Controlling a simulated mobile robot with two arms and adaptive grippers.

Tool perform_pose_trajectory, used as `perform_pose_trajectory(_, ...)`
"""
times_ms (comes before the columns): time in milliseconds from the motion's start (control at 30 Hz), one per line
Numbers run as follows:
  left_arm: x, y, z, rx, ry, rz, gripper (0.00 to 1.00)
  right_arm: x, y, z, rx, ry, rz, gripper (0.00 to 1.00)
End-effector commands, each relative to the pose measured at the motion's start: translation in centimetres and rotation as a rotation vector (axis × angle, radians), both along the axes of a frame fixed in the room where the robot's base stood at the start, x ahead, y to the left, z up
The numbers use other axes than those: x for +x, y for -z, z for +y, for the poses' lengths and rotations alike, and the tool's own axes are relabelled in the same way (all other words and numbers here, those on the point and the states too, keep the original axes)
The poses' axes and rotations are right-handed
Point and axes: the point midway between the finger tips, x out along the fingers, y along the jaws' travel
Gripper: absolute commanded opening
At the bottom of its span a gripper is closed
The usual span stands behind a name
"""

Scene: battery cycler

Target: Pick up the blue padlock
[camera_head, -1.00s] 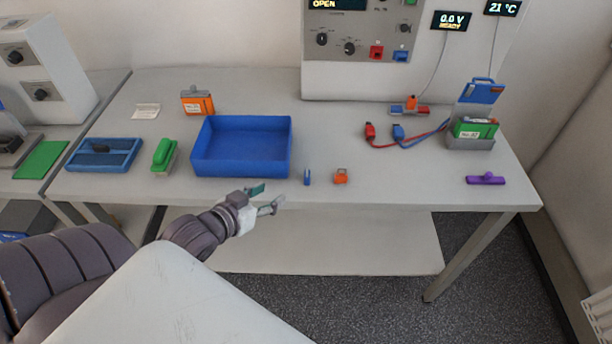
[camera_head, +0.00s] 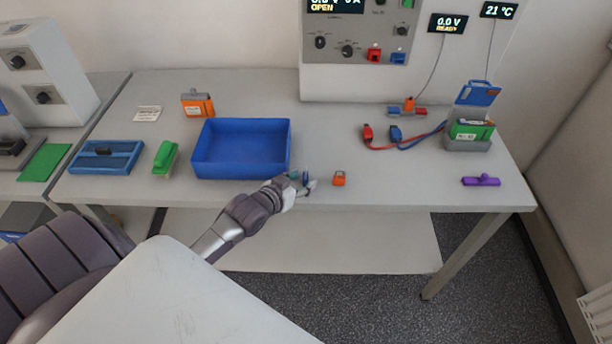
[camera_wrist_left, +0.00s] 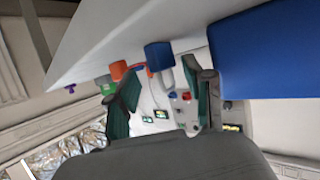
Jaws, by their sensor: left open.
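The blue padlock (camera_head: 305,176) stands near the front edge of the table, right of the blue bin, partly hidden by my left gripper. In the left wrist view, the padlock's blue body (camera_wrist_left: 158,55) and grey shackle show between and just beyond the fingertips. My left gripper (camera_head: 302,182) is open, with its fingers to either side of the padlock in the picture. In the left wrist view, the gripper (camera_wrist_left: 168,88) holds nothing; I cannot tell if a finger touches the shackle. My right gripper is not in view.
An orange padlock (camera_head: 339,179) stands close to the right. The blue bin (camera_head: 240,172) is close on the left, its wall (camera_wrist_left: 262,60) large in the left wrist view. A purple object (camera_head: 481,181) lies far right. The tabletop between is clear.

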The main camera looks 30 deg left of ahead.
Motion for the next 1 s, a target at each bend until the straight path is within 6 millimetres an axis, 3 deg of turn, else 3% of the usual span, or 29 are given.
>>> perform_pose_trajectory(267, 0.24, 0.18, -0.05, 0.0, 0.001, 0.001, 0.5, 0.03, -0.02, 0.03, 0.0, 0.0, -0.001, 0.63)
perform_pose_trajectory(567, 0.22, 0.18, -0.02, 0.0, 0.0, 0.001, 0.0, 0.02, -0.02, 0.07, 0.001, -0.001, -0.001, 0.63)
perform_pose_trajectory(1000, 0.24, -0.09, 0.0, 0.0, 0.0, 0.0, 0.0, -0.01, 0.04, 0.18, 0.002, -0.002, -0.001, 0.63)
